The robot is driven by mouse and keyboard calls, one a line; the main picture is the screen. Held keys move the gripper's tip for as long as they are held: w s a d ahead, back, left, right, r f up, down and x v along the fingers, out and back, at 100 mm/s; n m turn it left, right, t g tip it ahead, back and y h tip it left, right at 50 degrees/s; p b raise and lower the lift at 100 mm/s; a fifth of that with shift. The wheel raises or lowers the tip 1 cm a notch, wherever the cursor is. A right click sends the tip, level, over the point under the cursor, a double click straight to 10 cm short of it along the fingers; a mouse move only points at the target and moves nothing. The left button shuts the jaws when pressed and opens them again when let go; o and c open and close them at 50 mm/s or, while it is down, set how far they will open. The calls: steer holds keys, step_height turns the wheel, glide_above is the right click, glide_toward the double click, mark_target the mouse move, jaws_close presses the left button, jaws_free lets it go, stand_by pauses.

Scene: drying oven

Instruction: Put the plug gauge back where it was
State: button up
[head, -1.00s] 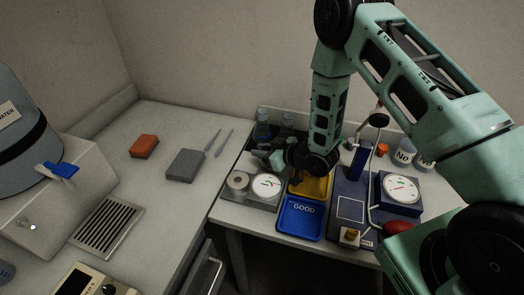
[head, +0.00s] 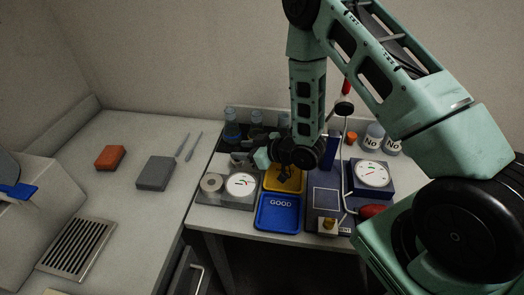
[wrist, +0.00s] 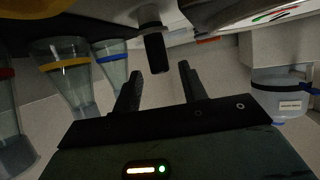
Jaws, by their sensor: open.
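My gripper shows from the side in the head view (head: 262,159), low over the back of the grey gauge stand (head: 237,203) with a round dial and a grey ring. In the wrist view my gripper (wrist: 160,88) has its two dark fingers apart with nothing clamped. A black cylinder with a grey collar (wrist: 156,52), which looks like the plug gauge, sits just beyond the fingertips, roughly in line with the gap. I cannot tell whether it touches a finger. In the head view I cannot pick out the plug gauge; my gripper and wrist cover that area.
Glass flasks (head: 232,125) stand behind the gauge stand, close to my gripper, and also show in the wrist view (wrist: 66,75). A blue GOOD tray (head: 280,214) and a yellow tray (head: 297,182) lie right of the stand. A blue dial instrument (head: 372,176) is further right.

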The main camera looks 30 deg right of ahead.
steer(key=b+v, duration=0.2)
steer(key=v, duration=0.4)
steer(key=s+a+r+g+h, duration=0.4)
steer(key=s+a+r+g, duration=0.1)
steer(key=a+r, duration=0.2)
steer(key=s+a+r+g+h, duration=0.1)
steer(key=s+a+r+g, duration=0.1)
steer(key=s, duration=0.8)
steer(key=s+a+r+g+h, duration=0.1)
steer(key=s+r+g+h, duration=0.1)
steer(key=s+r, duration=0.5)
steer(key=s+g, duration=0.1)
steer(key=s, duration=0.3)
steer(key=shift+s+a+n+g, duration=0.15)
steer(key=shift+a+n+g, duration=0.15)
steer(key=shift+a+g, duration=0.1)
